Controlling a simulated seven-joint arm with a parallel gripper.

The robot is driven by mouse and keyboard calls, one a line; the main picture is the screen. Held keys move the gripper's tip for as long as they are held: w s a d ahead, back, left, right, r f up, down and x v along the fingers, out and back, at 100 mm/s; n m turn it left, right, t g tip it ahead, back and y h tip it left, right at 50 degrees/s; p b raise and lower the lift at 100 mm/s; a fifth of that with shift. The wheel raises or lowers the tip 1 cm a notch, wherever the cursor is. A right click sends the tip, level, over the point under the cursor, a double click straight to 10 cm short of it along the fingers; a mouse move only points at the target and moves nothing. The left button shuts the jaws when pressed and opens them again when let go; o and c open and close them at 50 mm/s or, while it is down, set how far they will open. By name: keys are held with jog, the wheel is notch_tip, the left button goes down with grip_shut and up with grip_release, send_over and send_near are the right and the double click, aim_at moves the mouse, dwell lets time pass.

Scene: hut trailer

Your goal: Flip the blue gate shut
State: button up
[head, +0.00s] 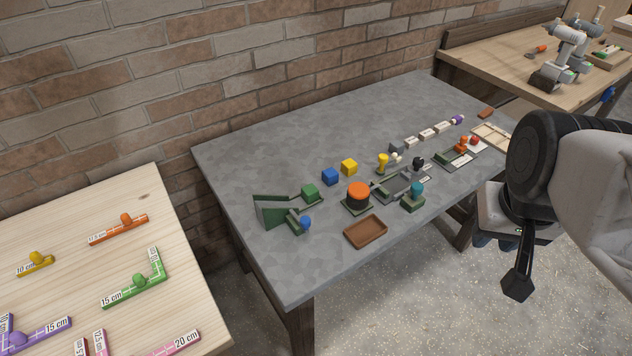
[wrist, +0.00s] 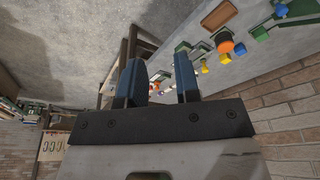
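I cannot make out a clear blue gate. A small dark green fixture with a blue knob (head: 305,223) stands near the left end of the grey table, beside a green upright panel (head: 269,212). The blue knob also shows at the top of the wrist view (wrist: 281,10). Which part of this fixture swings, and whether it is open or shut, is too small to tell. My gripper (head: 517,287) hangs beyond the table's front edge at the right, well away from the blue knob. In the wrist view its two dark fingers (wrist: 159,76) are apart with nothing held between them.
The grey table (head: 290,135) carries a blue cube (head: 330,176), a yellow cube (head: 349,167), an orange button (head: 358,193), a teal-knobbed fixture (head: 413,197) and a brown tray (head: 366,232). A brick wall (head: 250,70) stands behind.

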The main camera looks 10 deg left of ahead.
jog(key=shift+a+f, duration=0.1)
jog(key=shift+f, duration=0.1)
jog(key=c, duration=0.4)
jog(key=shift+w+a+f+m+g+y, duration=0.2)
jog(key=shift+a+f+m+g+y, duration=0.15)
jog(key=shift+f, duration=0.2)
grip_shut()
jog(key=w+a+f+m+g+y, duration=0.3)
jog(key=a+f+m+y, duration=0.15)
jog(key=a+f, duration=0.2)
jog(key=w+a+f+m+g+y, duration=0.3)
jog(key=a+f+y, duration=0.2)
jog(key=f+y, duration=0.15)
jog(key=w+a+f+m+t+y, duration=0.2)
jog(key=w+f+m+t+y, duration=0.4)
jog(key=f+m, duration=0.5)
jog(key=shift+w+f+t, duration=0.45)
jog(key=shift+w+f, duration=0.1)
jog(key=shift+w, duration=0.7)
jog(key=shift+a, duration=0.1)
